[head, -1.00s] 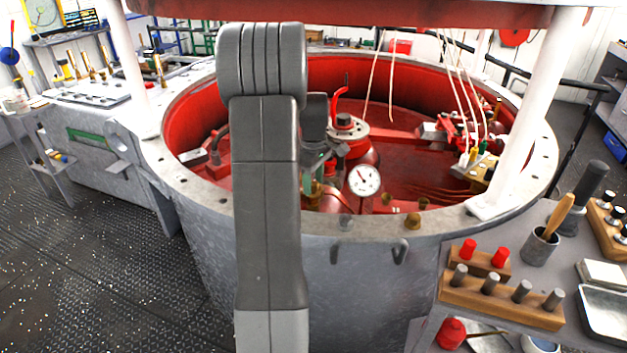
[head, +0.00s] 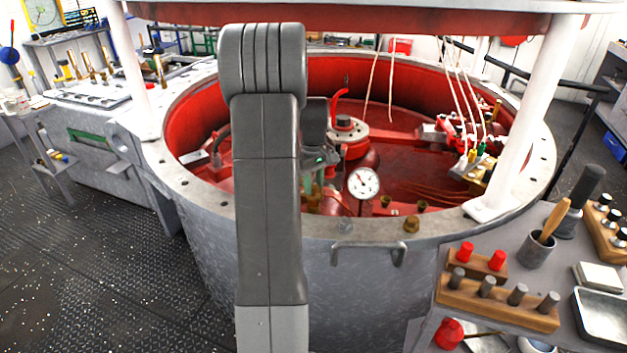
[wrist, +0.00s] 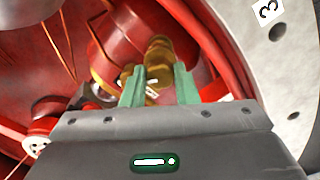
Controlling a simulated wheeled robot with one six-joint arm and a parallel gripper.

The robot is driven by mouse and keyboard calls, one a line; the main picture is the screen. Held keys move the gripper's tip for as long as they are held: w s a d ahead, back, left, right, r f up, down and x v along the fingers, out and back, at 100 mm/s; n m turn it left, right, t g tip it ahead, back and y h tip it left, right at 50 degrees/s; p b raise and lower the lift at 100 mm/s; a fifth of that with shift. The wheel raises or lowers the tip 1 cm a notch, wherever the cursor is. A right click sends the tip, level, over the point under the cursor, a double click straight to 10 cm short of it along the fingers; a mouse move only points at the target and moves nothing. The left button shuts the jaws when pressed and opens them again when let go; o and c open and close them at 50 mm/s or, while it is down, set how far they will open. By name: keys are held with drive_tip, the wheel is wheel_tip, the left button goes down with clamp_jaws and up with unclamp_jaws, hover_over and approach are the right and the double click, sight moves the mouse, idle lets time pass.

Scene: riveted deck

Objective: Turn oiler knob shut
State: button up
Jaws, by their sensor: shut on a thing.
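The oiler (wrist: 158,58) is a brass-amber fitting inside the red-lined drum, seen in the wrist view just beyond and between my fingertips. My gripper (wrist: 160,88) has two pale green fingers, one on each side of a small brass part at the oiler's near end, which I take to be its knob. The fingers are shut on it; the contact itself is partly hidden. In the head view my gripper (head: 322,178) reaches down inside the near rim, and my arm hides most of the oiler.
The drum's grey rim (head: 450,222) surrounds the work spot. A white dial gauge (head: 363,183) stands close to the right of my gripper. A white post (head: 518,120) rises at the right. A bench with wooden peg blocks (head: 497,300) is at the front right.

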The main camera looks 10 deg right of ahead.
sight(313, 185)
drive_tip(key=m+p, duration=0.1)
drive_tip(key=m, duration=0.4)
drive_tip(key=shift+r+m, duration=0.1)
drive_tip(key=shift+m, duration=0.3)
drive_tip(key=m+p, duration=0.1)
drive_tip(key=m, duration=0.4)
drive_tip(key=shift+m, duration=0.4)
drive_tip(key=o, duration=1)
wheel_tip(313, 185, up, 14)
drive_tip(key=shift+f, duration=0.2)
